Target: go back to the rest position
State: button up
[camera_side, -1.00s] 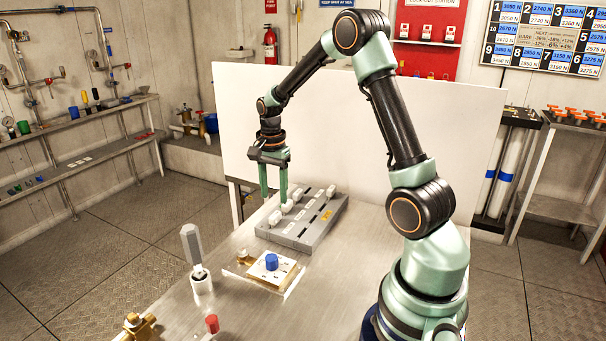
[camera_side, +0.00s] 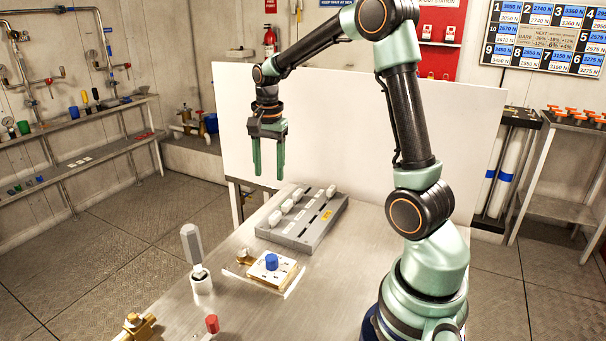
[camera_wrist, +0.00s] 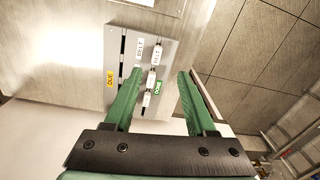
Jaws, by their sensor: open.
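My gripper (camera_side: 268,172) has green fingers pointing down, apart and with nothing between them. In the side view it hangs in the air above the far left end of a grey slotted rack (camera_side: 302,219). In the wrist view the two fingers of my gripper (camera_wrist: 160,90) frame the rack (camera_wrist: 172,52), which lies beyond and below them. White pieces (camera_side: 287,206) stand in a row on the rack's left side. In the wrist view the rack bears labels, a yellow one reading DUE and a green one reading DONE.
On the metal table (camera_side: 330,290) are a brass block with a blue knob (camera_side: 271,262), a grey-handled lever (camera_side: 194,250), a red cap (camera_side: 212,324) and a brass fitting (camera_side: 137,326). A white panel (camera_side: 400,130) stands behind. The air around my gripper is clear.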

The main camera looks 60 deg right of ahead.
jog(key=s+a+r+n+t, duration=0.2)
jog(key=s+a+n, duration=0.3)
jog(key=a+n, duration=0.3)
jog(key=s+a+r+n+t, duration=0.3)
jog(key=s+a+r+n, duration=0.1)
jog(key=a+n, duration=0.4)
jog(key=shift+s+a+r, duration=0.35)
jog(key=shift+s+r, duration=0.05)
jog(key=shift+s, duration=0.2)
